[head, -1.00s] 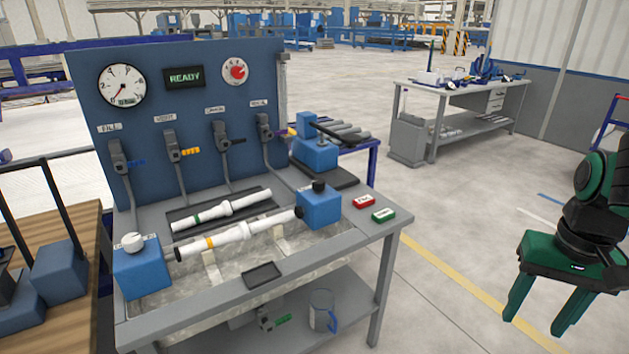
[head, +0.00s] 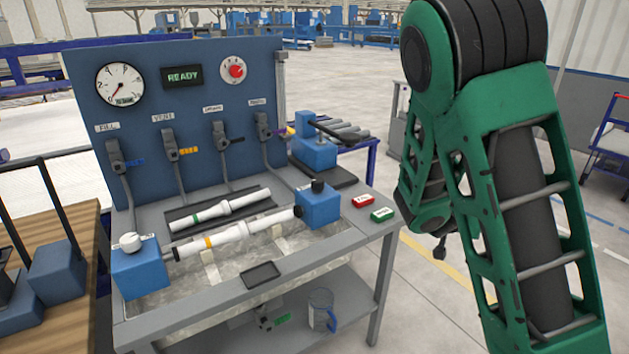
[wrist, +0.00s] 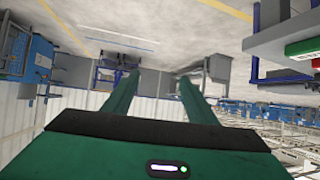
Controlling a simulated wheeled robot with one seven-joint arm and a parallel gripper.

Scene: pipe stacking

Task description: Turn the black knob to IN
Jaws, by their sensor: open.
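The black knob (head: 318,186) sits on top of the right blue block (head: 319,208) at the right end of the bench. Its marking is too small to read. In the wrist view, my gripper (wrist: 159,76) is open, with two green fingers apart and nothing between them. The head view shows my green arm at the right, clear of the knob in the picture; the gripper fingers cannot be made out there. The knob does not show in the wrist view.
A white knob (head: 131,242) tops the left blue block (head: 140,275). A blue panel (head: 200,100) with valves stands behind. Floor right of the bench is open.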

